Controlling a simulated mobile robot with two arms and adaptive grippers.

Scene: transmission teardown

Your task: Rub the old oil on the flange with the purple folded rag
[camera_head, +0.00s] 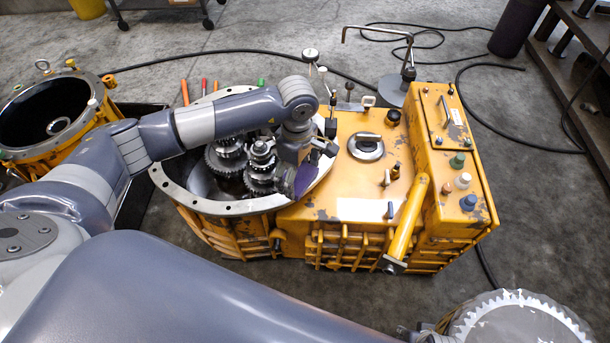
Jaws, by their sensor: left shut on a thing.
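The yellow transmission housing has an open round end with a grey bolted flange (228,208) around its rim. My left arm reaches over the opening from the left. Its gripper (304,168) points down at the right side of the rim and is shut on the purple folded rag (305,180). The rag hangs at the inner right part of the flange; whether it touches the metal I cannot tell. No oil patch can be made out clearly on the flange; the arm and gripper hide part of it.
Gear stacks (261,165) stand inside the opening, close to the left gripper. A yellow lever (407,222) and coloured caps (468,202) rise from the housing's right side. Another yellow casing (20,155) stands at left. A toothed round part (515,325) is at lower right. Cables cross the floor.

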